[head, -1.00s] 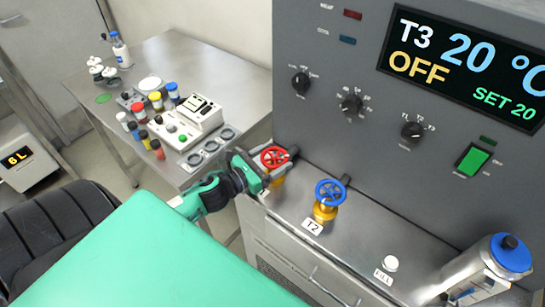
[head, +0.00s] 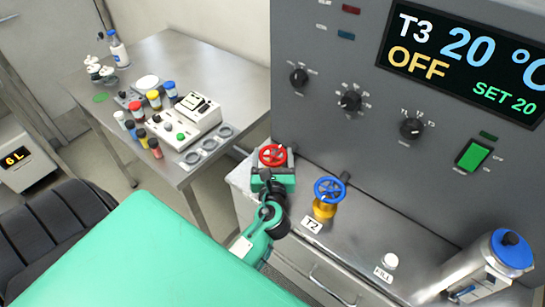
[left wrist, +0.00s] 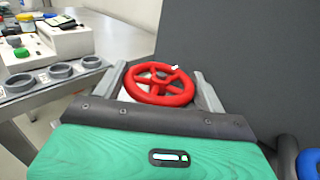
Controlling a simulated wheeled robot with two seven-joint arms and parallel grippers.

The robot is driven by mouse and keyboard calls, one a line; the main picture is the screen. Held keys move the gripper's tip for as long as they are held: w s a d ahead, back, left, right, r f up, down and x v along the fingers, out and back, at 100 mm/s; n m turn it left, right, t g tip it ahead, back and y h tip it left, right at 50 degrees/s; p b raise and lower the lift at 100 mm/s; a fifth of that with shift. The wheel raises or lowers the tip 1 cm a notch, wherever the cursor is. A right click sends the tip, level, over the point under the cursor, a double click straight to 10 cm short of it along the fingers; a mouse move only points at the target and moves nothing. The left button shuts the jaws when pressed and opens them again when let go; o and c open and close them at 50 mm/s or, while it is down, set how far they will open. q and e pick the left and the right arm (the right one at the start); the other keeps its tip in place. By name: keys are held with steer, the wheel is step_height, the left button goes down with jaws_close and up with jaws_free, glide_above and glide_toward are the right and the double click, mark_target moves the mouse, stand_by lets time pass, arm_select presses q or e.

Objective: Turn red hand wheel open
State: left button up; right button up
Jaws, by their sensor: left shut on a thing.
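The red hand wheel (head: 272,155) sits on the left end of the steel ledge, against the grey panel. My left gripper (head: 272,168) reaches it from the front and is shut on it. In the left wrist view the red wheel (left wrist: 160,83) lies between the two grey fingers (left wrist: 161,88), one on each side of its rim. A small white mark shows on the far part of the rim. The wheel's stem is hidden behind the gripper. My right gripper is not in view.
A blue hand wheel (head: 329,189) on a yellow valve stands close on the right, behind a T2 label (head: 311,224). A steel side table (head: 228,75) with bottles and a white device (head: 184,122) is at left. A blue-capped cylinder (head: 512,250) stands at right.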

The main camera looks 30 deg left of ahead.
arm_select(q)
steer(key=shift+w+n+g+y, duration=0.1)
steer(key=shift+n+g+y, duration=0.8)
steer(key=shift+y, duration=0.5)
steer(key=o, duration=1)
